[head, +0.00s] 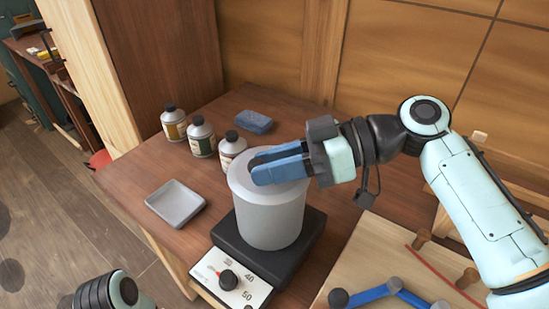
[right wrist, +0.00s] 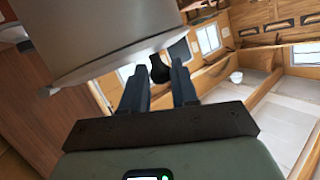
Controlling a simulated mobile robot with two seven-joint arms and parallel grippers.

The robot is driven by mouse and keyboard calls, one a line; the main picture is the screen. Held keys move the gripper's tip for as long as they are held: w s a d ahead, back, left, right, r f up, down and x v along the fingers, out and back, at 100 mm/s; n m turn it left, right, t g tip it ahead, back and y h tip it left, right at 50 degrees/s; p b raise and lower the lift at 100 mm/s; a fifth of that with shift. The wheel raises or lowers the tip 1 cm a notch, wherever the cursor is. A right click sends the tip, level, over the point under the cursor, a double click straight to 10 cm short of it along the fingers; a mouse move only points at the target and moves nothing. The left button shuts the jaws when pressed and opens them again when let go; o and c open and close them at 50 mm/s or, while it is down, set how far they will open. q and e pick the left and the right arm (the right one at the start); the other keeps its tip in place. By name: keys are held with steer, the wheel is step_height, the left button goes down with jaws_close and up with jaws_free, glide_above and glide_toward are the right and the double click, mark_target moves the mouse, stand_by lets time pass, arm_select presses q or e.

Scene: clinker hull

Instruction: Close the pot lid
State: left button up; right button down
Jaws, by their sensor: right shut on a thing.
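The pale grey pot (head: 268,222) stands upright on a black heater (head: 262,257). Its wide pale lid (head: 239,181) lies across the pot's top; my fingers hide much of it. I cannot tell whether it is fully seated all round. My right gripper (head: 280,165) reaches in from the right, over the lid. In the right wrist view, its fingers (right wrist: 160,85) are shut on a small black knob (right wrist: 160,68), beside the pale rim and pot wall (right wrist: 90,35). My left gripper is not in view; only part of my left arm shows at the lower left.
Several bottles (head: 201,137) stand behind the pot to the left, with a blue block (head: 253,122) beyond. A shallow grey tray (head: 175,204) lies left. A dial panel (head: 229,282) fronts the heater. A board with blue links (head: 375,294) lies at lower right.

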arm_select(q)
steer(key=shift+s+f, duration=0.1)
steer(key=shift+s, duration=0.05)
arm_select(e)
steer(key=shift+f, duration=0.2)
steer(key=c, duration=0.9)
jaws_free()
steer(key=shift+o, duration=0.2)
steer(key=shift+d+r, duration=0.1)
steer(key=shift+r, duration=0.05)
steer(key=shift+d+r, duration=0.1)
steer(key=shift+d, duration=0.2)
steer(key=p+v, duration=0.1)
steer(key=v, duration=0.2)
steer(key=shift+d+r, duration=0.1)
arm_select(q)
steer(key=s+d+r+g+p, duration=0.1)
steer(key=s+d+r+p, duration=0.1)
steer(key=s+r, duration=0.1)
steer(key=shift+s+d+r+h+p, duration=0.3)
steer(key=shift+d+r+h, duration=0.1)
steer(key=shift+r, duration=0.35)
arm_select(e)
steer(key=s+v, duration=0.1)
steer(key=v, duration=0.8)
steer(key=shift+w+d, duration=0.15)
steer(key=shift+w, duration=0.3)
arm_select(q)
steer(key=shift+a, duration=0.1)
